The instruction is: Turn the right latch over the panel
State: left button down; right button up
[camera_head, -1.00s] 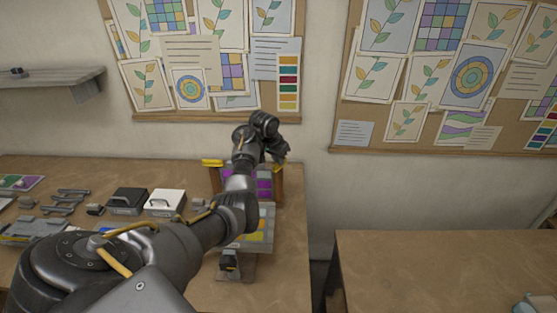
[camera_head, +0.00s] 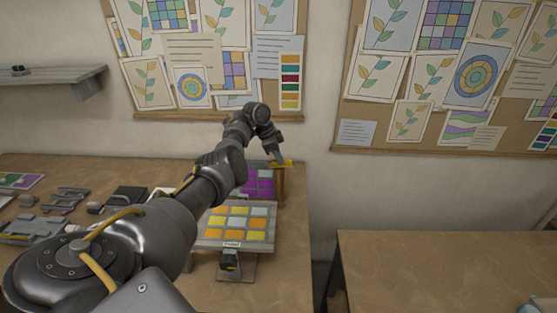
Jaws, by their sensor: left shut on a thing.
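A panel with purple and pale squares (camera_head: 262,184) stands upright in a wooden frame (camera_head: 281,183) at the back of the table. The yellow right latch (camera_head: 286,163) is at the top right of the frame and lies roughly level, its left end reaching toward the panel. My left gripper (camera_head: 279,158) comes down from above, shut on this latch; its fingertips are small and partly hidden. The frame's left side and the latch there are hidden behind my left arm. My right gripper is not in view.
A tilted board with orange, yellow and pale squares (camera_head: 240,223) stands in front of the frame. A dark box (camera_head: 125,197) and several grey tools (camera_head: 68,198) lie to the left. The table (camera_head: 285,280) is bare at front right; another table (camera_head: 440,265) is beyond a gap.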

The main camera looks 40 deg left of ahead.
pick_arm(q)
jog(key=shift+d+f+m+g+b, duration=0.2)
jog(key=shift+f+m+g+b, duration=0.2)
jog(key=shift+m, duration=0.2)
jog(key=c, duration=1.5)
grip_release()
jog(key=shift+r, duration=0.15)
jog(key=shift+w+a, duration=0.15)
jog(key=shift+a, duration=0.05)
jog(key=shift+b+v, duration=1.3)
jog(key=shift+v, duration=4)
